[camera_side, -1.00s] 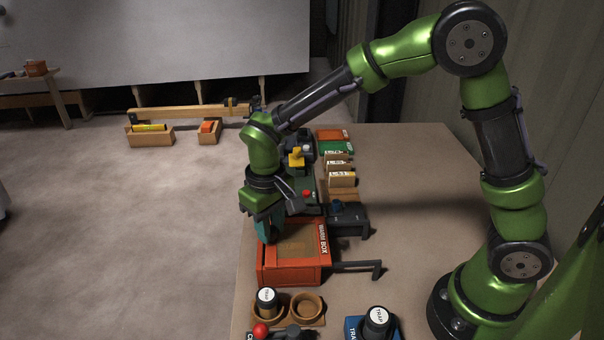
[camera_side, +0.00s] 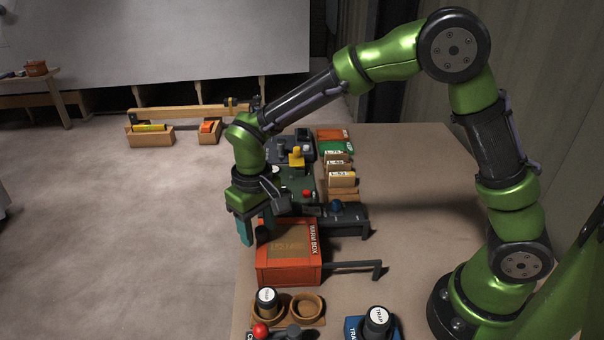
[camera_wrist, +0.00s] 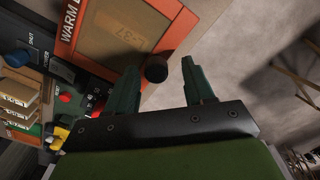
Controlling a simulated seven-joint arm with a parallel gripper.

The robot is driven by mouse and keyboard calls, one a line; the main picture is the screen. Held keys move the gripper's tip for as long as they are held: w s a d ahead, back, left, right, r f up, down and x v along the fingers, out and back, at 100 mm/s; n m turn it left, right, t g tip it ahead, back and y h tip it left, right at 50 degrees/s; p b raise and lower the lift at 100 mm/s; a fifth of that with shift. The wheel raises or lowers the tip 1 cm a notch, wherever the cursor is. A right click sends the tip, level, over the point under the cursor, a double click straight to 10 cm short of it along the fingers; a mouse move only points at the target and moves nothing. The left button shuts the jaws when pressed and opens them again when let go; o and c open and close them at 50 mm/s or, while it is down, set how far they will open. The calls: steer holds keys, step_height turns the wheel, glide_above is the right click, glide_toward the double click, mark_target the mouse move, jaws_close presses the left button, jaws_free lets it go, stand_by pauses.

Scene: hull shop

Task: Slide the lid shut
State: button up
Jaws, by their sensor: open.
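The orange warm box (camera_side: 290,271) stands near the left edge of the table. Its brown lid panel (camera_side: 291,247) lies across the top inside the orange rim, and I see no open gap in it. A dark round knob (camera_side: 262,233) stands at the lid's far left corner. In the wrist view the lid (camera_wrist: 125,33) carries a faded stencil, and the knob (camera_wrist: 156,70) shows just beyond the fingertips. My gripper (camera_side: 256,228) is open beside the knob at the box's left far corner.
A dark handle bar (camera_side: 355,266) sticks out to the right of the box. Dark fixtures (camera_side: 337,215) and small boxes (camera_side: 341,179) stand behind. The table's right side (camera_side: 420,180) is clear.

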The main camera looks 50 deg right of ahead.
step_height(320, 180, up, 17)
stand_by(0.4)
steer(key=shift+f, duration=0.15)
steer(key=s+d+m+t+y, duration=0.2)
steer(key=s+d+m+t, duration=0.2)
steer(key=s+d, duration=0.9)
steer(key=s+f+t, duration=0.1)
steer(key=s+t, duration=0.2)
stand_by(0.5)
